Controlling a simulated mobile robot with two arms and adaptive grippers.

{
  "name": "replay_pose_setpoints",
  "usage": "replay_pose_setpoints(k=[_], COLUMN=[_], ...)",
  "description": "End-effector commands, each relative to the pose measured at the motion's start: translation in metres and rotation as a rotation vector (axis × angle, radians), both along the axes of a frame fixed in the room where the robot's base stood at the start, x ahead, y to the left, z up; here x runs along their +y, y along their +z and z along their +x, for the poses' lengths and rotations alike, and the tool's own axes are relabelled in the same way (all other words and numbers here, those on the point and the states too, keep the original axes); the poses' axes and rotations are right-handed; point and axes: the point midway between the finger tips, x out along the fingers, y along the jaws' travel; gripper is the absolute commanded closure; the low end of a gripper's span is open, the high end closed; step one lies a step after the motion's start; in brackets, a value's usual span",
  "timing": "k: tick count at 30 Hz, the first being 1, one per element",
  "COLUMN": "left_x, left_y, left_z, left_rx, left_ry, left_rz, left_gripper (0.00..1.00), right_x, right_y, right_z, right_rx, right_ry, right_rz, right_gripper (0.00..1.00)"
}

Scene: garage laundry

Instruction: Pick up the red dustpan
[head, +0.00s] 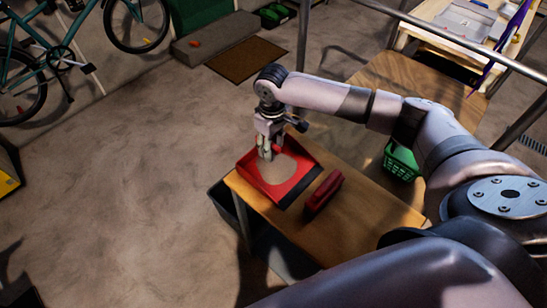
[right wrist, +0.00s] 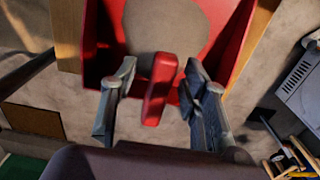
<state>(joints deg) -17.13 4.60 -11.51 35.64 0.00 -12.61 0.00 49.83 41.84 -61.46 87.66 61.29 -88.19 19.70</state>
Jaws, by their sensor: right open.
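The red dustpan (head: 284,190) lies on a small wooden table, with a round beige patch inside its pan. My right gripper (head: 267,153) points down at the dustpan's far left side, over its handle. In the right wrist view, the dustpan's red handle (right wrist: 159,88) lies between the two open fingers of the right gripper (right wrist: 159,70). Gaps show on both sides of the handle, so the fingers do not appear to press on it. The height of the fingers relative to the handle is hard to tell. My left gripper is not in view.
A dark red object (head: 323,193) lies on the wooden table (head: 365,208), right of the dustpan. A green basket (head: 402,160) stands beyond the table, partly behind my right arm. A dark bin (head: 228,205) is under the table's left edge.

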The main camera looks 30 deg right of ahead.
Motion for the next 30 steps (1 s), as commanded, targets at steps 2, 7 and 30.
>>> replay_pose_setpoints(k=[2,7,30], left_x=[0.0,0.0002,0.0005], left_y=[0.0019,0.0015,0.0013], left_z=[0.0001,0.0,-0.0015], left_rx=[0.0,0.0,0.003], left_ry=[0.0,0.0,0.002], left_rz=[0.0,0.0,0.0], left_gripper=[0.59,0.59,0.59], right_x=[0.0002,0.0002,0.0005], right_y=[-0.0069,-0.0107,-0.01], right_z=[-0.0004,-0.0002,0.0], right_rx=[0.001,-0.001,-0.001], right_ry=[0.001,0.002,0.001], right_rz=[0.0,0.0,0.0], right_gripper=[0.58,0.58,1.0])
